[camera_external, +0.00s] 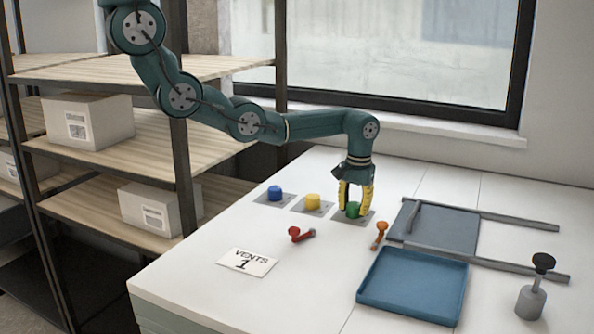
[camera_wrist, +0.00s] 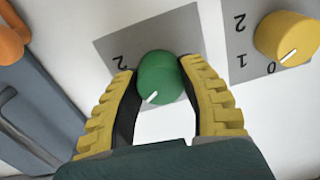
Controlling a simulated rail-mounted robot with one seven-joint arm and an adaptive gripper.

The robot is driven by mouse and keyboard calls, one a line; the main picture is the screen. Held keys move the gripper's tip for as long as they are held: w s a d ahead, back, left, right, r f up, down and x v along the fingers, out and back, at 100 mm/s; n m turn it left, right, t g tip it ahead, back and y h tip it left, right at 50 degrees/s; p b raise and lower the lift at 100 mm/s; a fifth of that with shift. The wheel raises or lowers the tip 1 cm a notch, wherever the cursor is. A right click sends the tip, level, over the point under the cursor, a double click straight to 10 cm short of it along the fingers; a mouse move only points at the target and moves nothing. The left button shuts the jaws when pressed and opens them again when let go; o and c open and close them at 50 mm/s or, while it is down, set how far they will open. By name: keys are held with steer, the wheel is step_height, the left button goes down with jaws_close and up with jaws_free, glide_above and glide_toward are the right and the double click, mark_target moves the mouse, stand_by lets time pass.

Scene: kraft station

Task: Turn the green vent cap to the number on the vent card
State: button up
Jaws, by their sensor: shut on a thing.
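The green vent cap (camera_external: 352,210) sits on a grey plate in the row of caps on the white table. My gripper (camera_external: 355,206) points down over it, shut on it with the yellow fingers on either side. In the wrist view the green cap (camera_wrist: 160,74) is between the fingertips, and its white mark points toward the bottom, slightly left. A "2" shows on its plate at the cap's left; any other numbers there are hidden by my fingers. The vent card (camera_external: 247,262) lies on the table and reads "VENTS 1".
A yellow cap (camera_external: 312,202) and a blue cap (camera_external: 275,193) stand to the left. A red-handled part (camera_external: 300,234) and an orange one (camera_external: 380,234) lie nearby. A blue tray (camera_external: 412,286), grey rails (camera_external: 510,225) and a black-knobbed weight (camera_external: 532,298) are at right.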

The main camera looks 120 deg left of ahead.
mark_target(356, 205)
steer(key=shift+f, duration=0.1)
steer(key=o, duration=1.2)
steer(key=r, duration=1.2)
steer(key=shift+w, duration=0.25)
